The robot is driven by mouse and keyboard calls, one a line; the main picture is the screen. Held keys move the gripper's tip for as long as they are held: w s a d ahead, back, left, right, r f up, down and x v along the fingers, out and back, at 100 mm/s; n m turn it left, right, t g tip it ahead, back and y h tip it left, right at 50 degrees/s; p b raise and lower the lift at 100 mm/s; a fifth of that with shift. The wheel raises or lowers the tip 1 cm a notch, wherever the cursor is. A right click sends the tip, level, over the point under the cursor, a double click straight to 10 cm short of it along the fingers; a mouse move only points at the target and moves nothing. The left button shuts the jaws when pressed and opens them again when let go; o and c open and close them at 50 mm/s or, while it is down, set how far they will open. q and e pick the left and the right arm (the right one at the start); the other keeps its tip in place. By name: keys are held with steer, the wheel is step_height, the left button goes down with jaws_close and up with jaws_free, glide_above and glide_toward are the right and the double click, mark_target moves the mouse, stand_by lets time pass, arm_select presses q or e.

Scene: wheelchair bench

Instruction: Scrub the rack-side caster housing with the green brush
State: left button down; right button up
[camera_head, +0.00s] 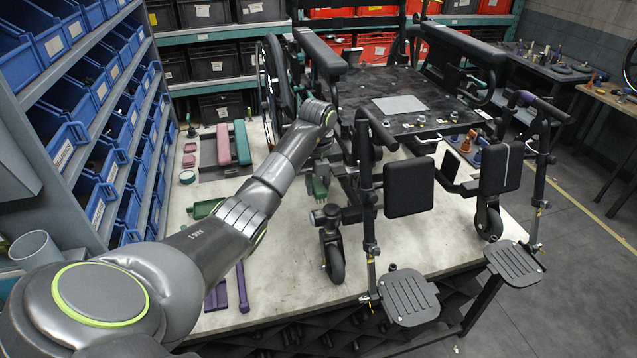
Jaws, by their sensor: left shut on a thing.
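A wheelchair (408,187) stands on the pale bench. Its rack-side front caster (333,262) is at the left, with a dark caster housing (328,218) above the wheel. My left arm reaches in from the left, and my left gripper (319,170) points down beside the wheelchair frame, above and slightly left of that housing. It is shut on the green brush (318,187), which is partly hidden by the gripper. I cannot tell whether the brush touches the housing. My right gripper is out of view.
A rack of blue bins (95,150) stands at the left. Pink and green blocks (232,143) lie on the bench behind my arm, and purple tools (242,288) lie near its front edge. Footplates (408,297) stick out past the bench (285,290). The front strip of bench is mostly clear.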

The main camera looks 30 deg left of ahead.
arm_select(q)
steer(key=shift+d+f+b, duration=0.15)
steer(key=shift+f+b, duration=0.65)
steer(key=shift+f, duration=0.25)
step_height(320, 180, down, 2)
steer(key=shift+f+b, duration=0.2)
steer(key=shift+b, duration=0.65)
steer(key=shift+f, duration=0.2)
steer(key=shift+f+b, duration=0.25)
steer(key=shift+b, duration=0.05)
